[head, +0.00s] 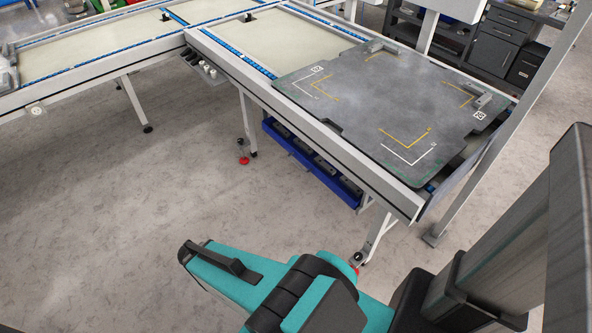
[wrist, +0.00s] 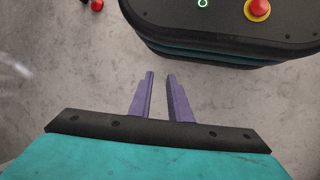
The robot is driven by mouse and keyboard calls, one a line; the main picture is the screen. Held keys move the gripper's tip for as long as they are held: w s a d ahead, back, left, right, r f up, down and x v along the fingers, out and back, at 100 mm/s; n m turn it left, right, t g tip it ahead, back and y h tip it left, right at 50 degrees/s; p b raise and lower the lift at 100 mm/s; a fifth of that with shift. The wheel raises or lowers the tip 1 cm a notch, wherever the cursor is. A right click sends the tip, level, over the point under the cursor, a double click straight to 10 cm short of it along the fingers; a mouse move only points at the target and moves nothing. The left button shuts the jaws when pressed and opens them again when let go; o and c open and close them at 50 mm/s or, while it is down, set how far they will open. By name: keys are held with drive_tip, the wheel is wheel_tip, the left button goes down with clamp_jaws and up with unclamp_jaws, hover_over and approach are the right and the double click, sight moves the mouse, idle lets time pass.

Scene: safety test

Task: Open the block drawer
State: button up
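No drawer that I can clearly tell as the block drawer shows in these views. Dark grey cabinet drawers (head: 491,54) stand far off at the top right of the head view, and their fronts look shut. A blue bin (head: 300,150) with dark contents hangs under the near conveyor table; I cannot tell whether it is a drawer. My gripper (wrist: 160,75) shows in the wrist view as two purple fingers, apart, with only bare floor between them. It touches nothing. In the head view the fingers are out of sight; my teal and black arm fills the lower right.
A conveyor table (head: 291,105) carries a dark grey plate (head: 390,100) with yellow and white corner marks. Another conveyor (head: 90,55) runs along the upper left. A slanted grey post (head: 500,130) stands at the right. The grey floor (head: 110,200) at left is clear.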

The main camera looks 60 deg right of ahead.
drive_tip(key=w+d+f+h+b, duration=0.35)
drive_tip(key=w+d+b, duration=0.4)
drive_tip(key=d, duration=0.55)
drive_tip(key=m+h+b, duration=0.3)
drive_tip(key=h+b, duration=0.6)
drive_tip(key=b, duration=0.7)
approach(296, 164)
drive_tip(key=shift+w+v, duration=0.2)
drive_tip(key=shift+v, duration=0.65)
drive_tip(key=shift+w+v, duration=0.2)
drive_tip(key=shift+v, duration=0.7)
drive_tip(key=shift+d+f, duration=0.1)
drive_tip(key=shift+d, duration=0.1)
drive_tip(key=shift+b+x, duration=2.3)
drive_tip(key=shift+x, duration=4.5)
drive_tip(key=shift+s+f, duration=0.15)
